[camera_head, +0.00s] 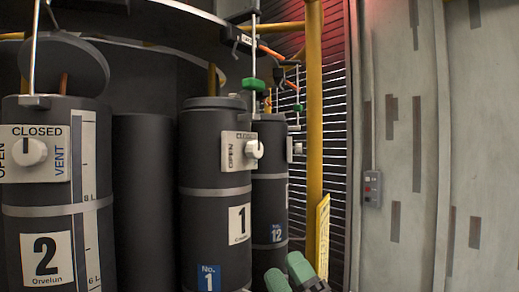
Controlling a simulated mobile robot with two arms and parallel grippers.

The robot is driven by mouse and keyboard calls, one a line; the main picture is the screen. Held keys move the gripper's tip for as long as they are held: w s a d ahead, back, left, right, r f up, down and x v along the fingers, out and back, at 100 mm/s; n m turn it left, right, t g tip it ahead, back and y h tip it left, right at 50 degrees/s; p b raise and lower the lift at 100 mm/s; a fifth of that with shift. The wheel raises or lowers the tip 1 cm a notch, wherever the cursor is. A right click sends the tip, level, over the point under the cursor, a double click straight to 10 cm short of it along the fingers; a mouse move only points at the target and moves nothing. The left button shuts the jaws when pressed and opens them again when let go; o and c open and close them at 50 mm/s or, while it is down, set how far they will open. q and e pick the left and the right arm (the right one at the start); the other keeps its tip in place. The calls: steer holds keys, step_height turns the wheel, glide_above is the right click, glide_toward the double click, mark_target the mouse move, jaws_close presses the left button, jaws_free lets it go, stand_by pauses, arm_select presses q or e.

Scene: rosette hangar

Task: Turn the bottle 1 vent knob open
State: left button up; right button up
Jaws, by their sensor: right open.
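Bottle 1 (213,153) is a dark upright cylinder left of the picture's middle, with a white "1" label and a blue "No. 1" tag. Its vent knob (255,149) is white and sits on a pale plate (236,151) on the bottle's right side, seen nearly edge-on. "OPEN" reads sideways on the plate; the knob's exact setting is hard to tell. My right gripper (289,272) shows green fingertips at the bottom edge, below and right of the knob. It is open, apart from the knob, and touches nothing visible. My left gripper is not in view.
Bottle 2 (20,222) stands at the left with its own white knob (30,151) and a "CLOSED" plate. Bottle 12 (268,200) stands close behind bottle 1. A yellow post (314,120) rises to the right. A green handle (253,84) hangs above the knob.

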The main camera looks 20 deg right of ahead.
steer(key=s+a+r+n+g+y, duration=0.1)
steer(key=a+r+n+g+y, duration=0.1)
steer(key=r+n+g+y, duration=0.65)
steer(key=s+a+r+n+g+y, duration=0.1)
steer(key=a+r+n+g+y, duration=0.15)
steer(key=n+g, duration=0.7)
steer(key=n+t+h, duration=0.4)
steer(key=t+h, duration=0.4)
steer(key=h, duration=0.4)
glide_toward(259, 148)
steer(key=p+x, duration=0.4)
steer(key=x, duration=0.4)
steer(key=shift+w+a, duration=0.25)
steer(key=shift+a, duration=0.05)
steer(key=shift+w+a+f+p, duration=0.1)
steer(key=shift+w+a+p, duration=0.25)
steer(key=shift+w, duration=0.1)
steer(key=shift+d, duration=0.1)
steer(key=c, duration=0.9)
